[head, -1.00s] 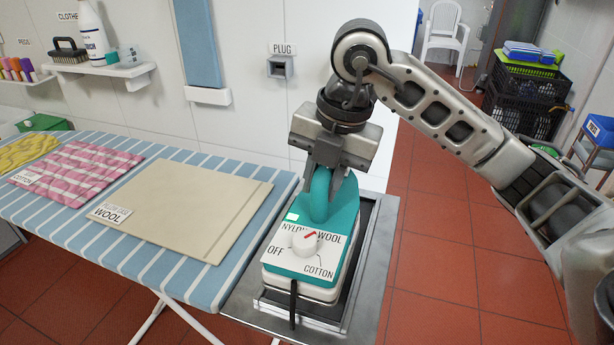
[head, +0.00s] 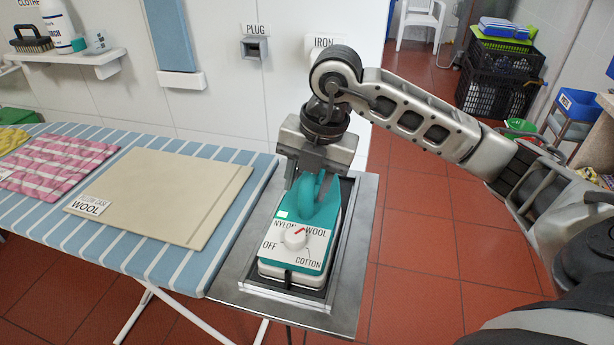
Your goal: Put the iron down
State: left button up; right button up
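The teal iron (head: 330,222) has a white dial plate marked NYLON, WOOL, COTTON and OFF, and a white knob with a red mark. It sits upright, level, over the metal rest (head: 347,290) at the right end of the ironing board, and appears to stand on it. My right gripper (head: 305,178) points down at the iron's handle, with a finger beside the handle's left. The handle partly hides the fingers, so I cannot tell whether they grip it. My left gripper is not in view.
The striped ironing board (head: 228,225) holds a beige pillow case (head: 165,185) labelled WOOL and a pink checked cloth (head: 68,165). A wall shelf (head: 85,65) carries a brush and a bottle. The plug socket (head: 252,48) is on the wall behind.

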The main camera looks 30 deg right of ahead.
aim_at(320, 207)
notch_tip(320, 207, up, 12)
jog(key=s+d, duration=0.1)
jog(key=shift+s+d+p, duration=0.25)
jog(key=shift+s+p, duration=0.05)
jog(key=shift+s, duration=0.1)
